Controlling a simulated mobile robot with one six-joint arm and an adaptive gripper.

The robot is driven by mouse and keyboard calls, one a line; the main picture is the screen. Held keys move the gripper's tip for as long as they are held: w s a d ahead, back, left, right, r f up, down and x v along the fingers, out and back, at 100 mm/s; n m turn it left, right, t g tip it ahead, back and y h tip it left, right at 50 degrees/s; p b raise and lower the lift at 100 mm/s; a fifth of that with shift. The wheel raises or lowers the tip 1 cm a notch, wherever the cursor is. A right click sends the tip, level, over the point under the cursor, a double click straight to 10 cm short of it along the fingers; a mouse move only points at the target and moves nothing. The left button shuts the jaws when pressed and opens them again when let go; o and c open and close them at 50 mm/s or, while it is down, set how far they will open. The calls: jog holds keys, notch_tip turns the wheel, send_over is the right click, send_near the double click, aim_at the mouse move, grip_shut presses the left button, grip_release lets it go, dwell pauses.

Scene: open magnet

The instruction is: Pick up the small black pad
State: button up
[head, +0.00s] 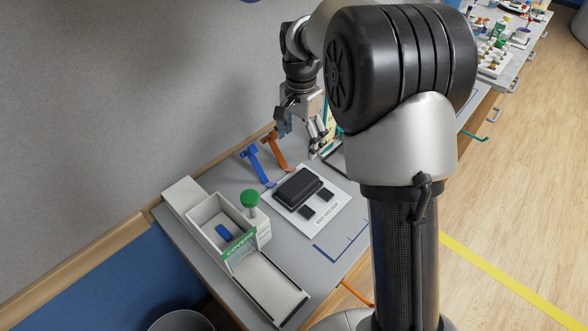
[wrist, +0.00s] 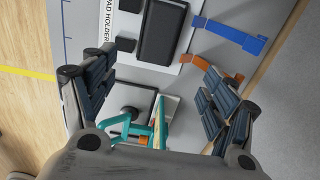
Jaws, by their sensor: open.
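The white pad holder board (head: 342,211) lies on the grey bench in the head view and bears a large black pad (head: 298,186) and two small black pads. One small pad (head: 307,212) is nearer the front, the other (head: 325,195) is farther back and right. In the wrist view, the small pads (wrist: 126,45) and (wrist: 132,5) sit left of the large pad (wrist: 160,32), near the top edge. My gripper (head: 302,132) is open and empty above the bench, beyond the board. In the wrist view, its fingers (wrist: 158,82) are wide apart, with the pads ahead of them.
A teal object (wrist: 160,125) lies below the fingers in the wrist view.

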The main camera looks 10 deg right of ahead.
jog(key=b, duration=0.4)
send_over(299, 183)
jog(key=f, duration=1.2)
jog(key=shift+w+f, duration=0.25)
jog(key=shift+w, duration=0.05)
jog(key=shift+s+f+b, duration=0.15)
jog(key=shift+f+b, duration=1.05)
jog(key=shift+f, duration=1.5)
jog(key=shift+r, duration=0.1)
jog(key=shift+c, duration=0.2)
jog(key=c, duration=1)
